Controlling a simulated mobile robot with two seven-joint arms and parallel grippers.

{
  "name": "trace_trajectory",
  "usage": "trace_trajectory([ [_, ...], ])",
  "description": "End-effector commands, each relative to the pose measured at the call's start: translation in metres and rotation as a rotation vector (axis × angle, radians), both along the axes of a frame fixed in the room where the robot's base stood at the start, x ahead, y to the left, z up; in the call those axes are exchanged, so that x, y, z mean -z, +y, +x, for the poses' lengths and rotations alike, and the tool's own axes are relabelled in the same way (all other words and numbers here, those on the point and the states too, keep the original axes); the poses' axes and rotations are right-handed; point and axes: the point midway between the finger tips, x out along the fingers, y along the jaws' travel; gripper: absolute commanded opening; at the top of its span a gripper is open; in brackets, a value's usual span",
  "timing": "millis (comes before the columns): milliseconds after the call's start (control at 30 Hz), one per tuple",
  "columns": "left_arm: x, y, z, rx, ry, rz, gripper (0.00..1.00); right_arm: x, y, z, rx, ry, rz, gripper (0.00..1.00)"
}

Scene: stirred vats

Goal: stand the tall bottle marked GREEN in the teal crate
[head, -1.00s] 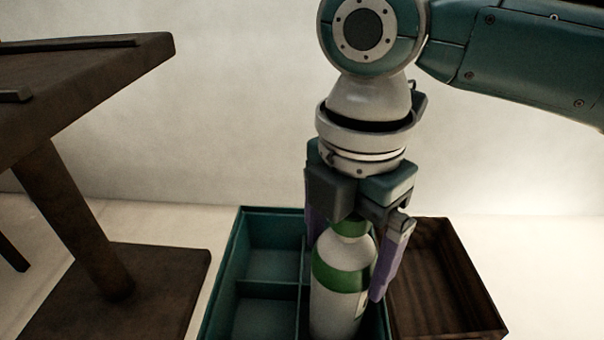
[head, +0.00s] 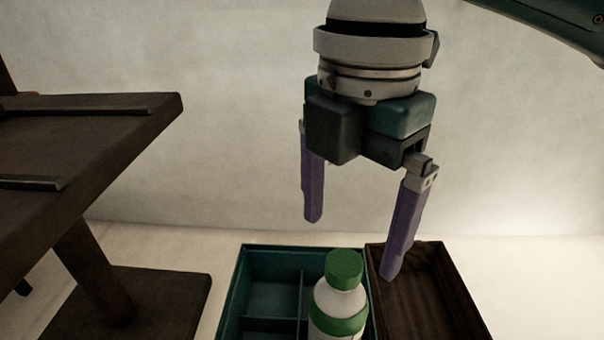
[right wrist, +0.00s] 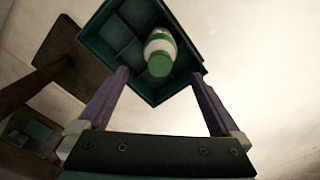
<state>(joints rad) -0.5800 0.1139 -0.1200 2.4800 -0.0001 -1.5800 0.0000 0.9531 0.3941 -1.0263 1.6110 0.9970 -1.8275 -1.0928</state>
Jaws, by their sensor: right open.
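The tall white bottle (head: 343,300) with a green cap and green band stands upright in a right-hand compartment of the teal crate (head: 235,295). In the right wrist view the bottle (right wrist: 160,52) shows inside the crate (right wrist: 146,92), between my fingers and beyond their tips. My right gripper (head: 350,250) is open and empty above the bottle, its purple fingers apart and clear of the cap. The bottle's lower part is cut off by the head view's bottom edge. My left gripper is not in view.
A dark wooden box (head: 425,290) stands directly right of the teal crate. A dark table (head: 90,150) with a thick leg and a broad base (head: 160,300) is at the left. The other crate compartments in view look empty.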

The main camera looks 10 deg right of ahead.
Motion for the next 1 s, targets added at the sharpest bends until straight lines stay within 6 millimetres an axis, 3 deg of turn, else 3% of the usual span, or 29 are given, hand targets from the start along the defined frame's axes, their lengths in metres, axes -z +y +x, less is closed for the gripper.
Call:
trace_trajectory([
  [167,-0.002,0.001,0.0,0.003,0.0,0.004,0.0,-0.005,0.001,-0.001,0.001,0.0,0.002,1.0],
  [367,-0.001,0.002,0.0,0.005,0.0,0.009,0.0,0.019,0.026,-0.023,0.112,-0.005,0.1,1.0],
  [500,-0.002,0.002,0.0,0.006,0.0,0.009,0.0,0.041,0.053,-0.053,0.386,-0.011,0.256,1.0],
  [600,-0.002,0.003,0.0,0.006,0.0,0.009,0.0,0.051,0.056,-0.072,0.661,-0.011,0.353,1.0],
  [767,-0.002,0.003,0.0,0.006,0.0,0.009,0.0,0.066,0.026,-0.099,1.158,-0.025,0.42,1.0],
  [900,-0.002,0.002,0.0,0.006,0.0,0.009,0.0,0.075,-0.023,-0.128,1.552,-0.081,0.393,1.0],
  [1000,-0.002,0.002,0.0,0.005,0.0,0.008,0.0,0.077,-0.054,-0.147,1.743,-0.134,0.352,1.0],
])
